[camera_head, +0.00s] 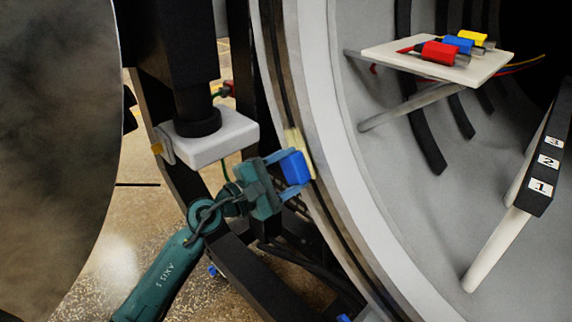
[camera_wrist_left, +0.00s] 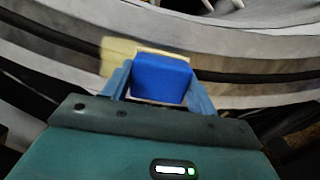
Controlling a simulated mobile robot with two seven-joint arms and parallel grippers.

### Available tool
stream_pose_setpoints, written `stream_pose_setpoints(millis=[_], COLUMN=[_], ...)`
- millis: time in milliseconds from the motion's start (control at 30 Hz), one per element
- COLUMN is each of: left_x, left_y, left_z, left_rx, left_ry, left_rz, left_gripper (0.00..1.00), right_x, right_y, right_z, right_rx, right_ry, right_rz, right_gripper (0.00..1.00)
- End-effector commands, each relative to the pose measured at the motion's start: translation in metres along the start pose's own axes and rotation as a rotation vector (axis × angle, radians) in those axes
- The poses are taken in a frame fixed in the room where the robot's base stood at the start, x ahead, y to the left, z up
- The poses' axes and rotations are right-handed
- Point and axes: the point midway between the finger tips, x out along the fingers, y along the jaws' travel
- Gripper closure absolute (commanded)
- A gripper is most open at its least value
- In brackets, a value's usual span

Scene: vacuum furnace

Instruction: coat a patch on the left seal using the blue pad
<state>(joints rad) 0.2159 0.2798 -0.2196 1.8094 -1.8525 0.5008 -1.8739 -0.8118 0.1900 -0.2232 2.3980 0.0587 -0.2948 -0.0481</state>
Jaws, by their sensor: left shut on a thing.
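My left gripper (camera_head: 290,172) is shut on the blue pad (camera_head: 295,167). In the left wrist view the blue pad (camera_wrist_left: 161,78) sits between the two light blue fingers. The left seal (camera_head: 335,232) is the dark, brownish band in the rim of the furnace opening, and it crosses the left wrist view (camera_wrist_left: 240,76) behind the pad. A pale yellow patch (camera_head: 309,160) lies on the rim beside the pad. It also shows in the left wrist view (camera_wrist_left: 116,52), reaching out left of the pad. The pad is at or very near the patch; contact is hidden. My right gripper is not in view.
A white shelf (camera_head: 385,53) inside the chamber holds red, blue and yellow connectors. A black bar (camera_head: 541,187) with labels 1, 2 and 3 is at right. A white block (camera_head: 215,138) and black frame stand left of the rim. A large round door (camera_head: 55,140) fills the far left.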

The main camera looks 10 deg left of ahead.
Motion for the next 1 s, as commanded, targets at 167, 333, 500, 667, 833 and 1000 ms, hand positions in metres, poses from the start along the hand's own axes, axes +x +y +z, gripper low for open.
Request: stream_pose_setpoints(millis=[167, 333, 500, 667, 833, 1000], left_x=[0.0, 0.0, 0.001, 0.001, 0.001, -0.008], left_y=[-0.005, -0.02, -0.034, -0.038, -0.038, -0.038], left_z=[0.0, -0.002, -0.002, -0.001, -0.001, -0.001], left_rx=[0.001, 0.001, 0.002, 0.002, 0.001, 0.001], left_ry=[0.0, -0.001, -0.001, 0.0, 0.0, 0.001], left_rz=[0.002, 0.002, 0.002, 0.002, 0.001, 0.001], left_gripper=[0.67, 0.67, 0.67, 0.67, 0.67, 0.67], right_x=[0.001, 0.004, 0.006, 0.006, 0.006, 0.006], right_y=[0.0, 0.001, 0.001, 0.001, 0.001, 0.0], right_z=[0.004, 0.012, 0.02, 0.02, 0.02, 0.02], right_rx=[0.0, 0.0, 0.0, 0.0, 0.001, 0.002], right_ry=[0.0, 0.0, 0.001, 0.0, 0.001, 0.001], right_rz=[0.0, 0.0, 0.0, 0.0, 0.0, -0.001], right_gripper=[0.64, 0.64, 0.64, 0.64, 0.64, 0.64])
